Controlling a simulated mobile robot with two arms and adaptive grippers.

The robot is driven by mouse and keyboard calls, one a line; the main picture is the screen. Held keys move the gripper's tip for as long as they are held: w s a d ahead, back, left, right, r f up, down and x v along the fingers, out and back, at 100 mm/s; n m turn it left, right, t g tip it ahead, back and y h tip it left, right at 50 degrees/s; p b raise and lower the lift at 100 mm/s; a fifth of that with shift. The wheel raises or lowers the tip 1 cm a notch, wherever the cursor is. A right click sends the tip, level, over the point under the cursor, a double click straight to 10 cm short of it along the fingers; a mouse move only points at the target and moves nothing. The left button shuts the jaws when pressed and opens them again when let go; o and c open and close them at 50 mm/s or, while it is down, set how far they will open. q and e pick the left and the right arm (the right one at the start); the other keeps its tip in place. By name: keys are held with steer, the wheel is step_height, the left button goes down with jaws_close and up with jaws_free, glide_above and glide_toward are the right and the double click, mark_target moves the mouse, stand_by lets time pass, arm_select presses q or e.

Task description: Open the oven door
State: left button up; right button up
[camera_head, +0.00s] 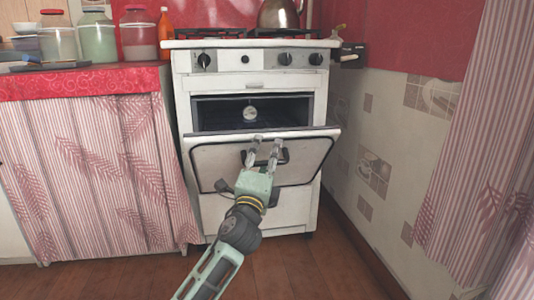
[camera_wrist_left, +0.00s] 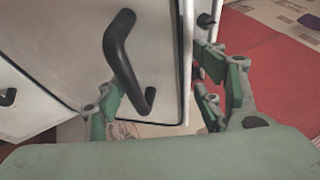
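The oven door (camera_head: 215,165) of the white stove is partly open, tilted outward at its top, with the dark oven cavity (camera_head: 225,113) showing above it. Its black handle (camera_head: 286,156) is on the door's outer face; it also shows in the left wrist view (camera_wrist_left: 122,55). My left gripper (camera_head: 265,148) is at the handle, close to the door's top edge. Its fingers are spread apart; in the left wrist view (camera_wrist_left: 158,100) the handle lies between them, nearer the left finger. I cannot tell whether a finger touches the door or handle. My right gripper is out of view.
A counter (camera_head: 90,82) with a red cloth, jars and a striped curtain stands close on the left. A tiled wall (camera_head: 385,150) and another curtain (camera_head: 470,150) bound the right. A kettle (camera_head: 279,14) stands on the stove. Wooden floor (camera_head: 310,265) is clear in front.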

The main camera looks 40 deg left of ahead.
arm_select(q)
steer(key=shift+s+d+b, duration=0.3)
steer(key=shift+s+d, duration=0.2)
steer(key=shift+s, duration=0.35)
steer(key=shift+c, duration=0.3)
steer(key=shift+s+d+f, duration=0.1)
steer(key=shift+s+f, duration=0.3)
steer(key=shift+f, duration=0.05)
steer(key=shift+c, duration=0.9)
steer(key=s+f+b, duration=0.1)
steer(key=s, duration=0.1)
steer(key=s+d+f+b, duration=0.1)
steer(key=s+f, duration=0.1)
steer(key=shift+d+f, duration=0.15)
steer(key=shift+f, duration=0.15)
steer(key=shift+w, duration=0.1)
